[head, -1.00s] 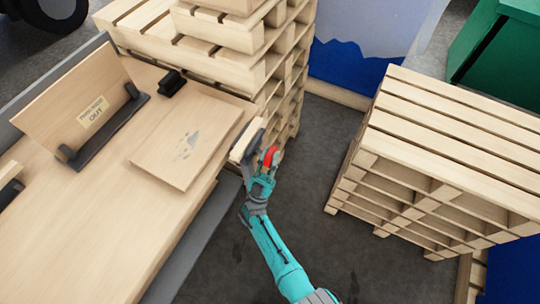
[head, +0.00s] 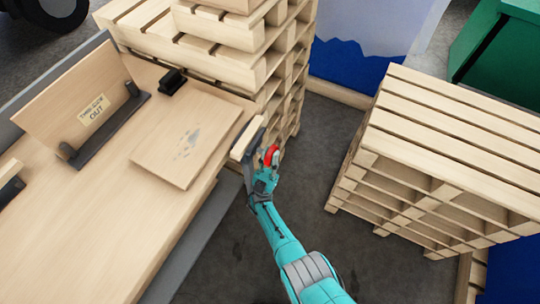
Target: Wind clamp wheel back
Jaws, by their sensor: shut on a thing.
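The red clamp wheel (head: 272,155) is at the right edge of the wooden bench, beside a clamp with a wooden jaw (head: 246,140) and dark metal parts. My gripper (head: 268,170) reaches up from below on my teal arm and is shut on the red wheel. The gripper covers part of the wheel, and its fingers are too small to see clearly. A flat wooden board (head: 185,150) with a grey smudge lies on the bench next to the clamp.
The bench top (head: 90,220) carries an upright board labelled "OUT" (head: 85,105) in a dark holder and a small black block (head: 172,82). Stacked pallets (head: 240,60) stand close behind the clamp. Another pallet stack (head: 440,150) is at right. Dark floor (head: 310,200) between is clear.

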